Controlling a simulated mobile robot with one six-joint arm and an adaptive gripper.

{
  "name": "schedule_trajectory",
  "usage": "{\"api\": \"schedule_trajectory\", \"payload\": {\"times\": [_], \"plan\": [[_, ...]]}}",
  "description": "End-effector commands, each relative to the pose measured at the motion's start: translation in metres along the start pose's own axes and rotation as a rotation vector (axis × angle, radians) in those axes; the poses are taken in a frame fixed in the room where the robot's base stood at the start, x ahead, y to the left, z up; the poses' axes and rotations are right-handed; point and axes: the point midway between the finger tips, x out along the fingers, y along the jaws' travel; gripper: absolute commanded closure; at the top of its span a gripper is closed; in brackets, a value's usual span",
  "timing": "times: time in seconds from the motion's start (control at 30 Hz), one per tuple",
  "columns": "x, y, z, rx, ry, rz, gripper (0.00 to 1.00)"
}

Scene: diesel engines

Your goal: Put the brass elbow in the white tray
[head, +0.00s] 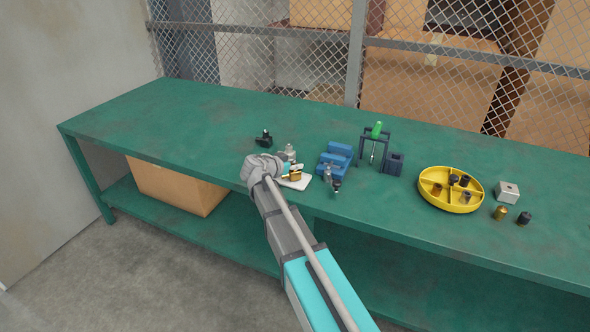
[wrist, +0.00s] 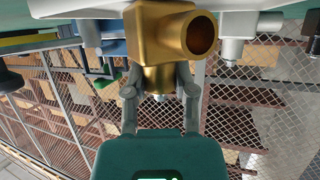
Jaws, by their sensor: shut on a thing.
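The brass elbow (wrist: 160,35) is between the two fingers of my gripper (wrist: 160,82) in the wrist view, its round open end facing right. My gripper is shut on it. In the head view the elbow (head: 295,176) shows as a small golden shape over the white tray (head: 302,184), near the bench's front edge. Part of the tray is hidden behind my gripper and the elbow. The tray's pale surface (wrist: 75,8) also shows along the top of the wrist view. I cannot tell whether the elbow touches the tray.
On the green bench (head: 190,120), a grey fitting (head: 290,152) stands just behind the tray and a black fitting (head: 264,141) behind left. Right are another grey fitting (head: 328,174), a blue vise (head: 335,159), a screwdriver rack (head: 376,148) and a yellow divided tray (head: 432,201). The left is clear.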

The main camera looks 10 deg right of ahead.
Motion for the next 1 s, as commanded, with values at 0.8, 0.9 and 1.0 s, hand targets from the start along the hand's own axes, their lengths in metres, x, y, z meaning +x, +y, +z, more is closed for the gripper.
{"api": "schedule_trajectory", "payload": {"times": [0.8, 0.9, 1.0], "plan": [[0.0017, 0.0003, 0.0030, 0.000, 0.000, 0.001, 0.31], [0.0017, 0.0003, 0.0030, 0.000, 0.000, 0.001, 0.31], [0.0017, 0.0003, 0.0030, 0.000, 0.000, 0.001, 0.31]]}}
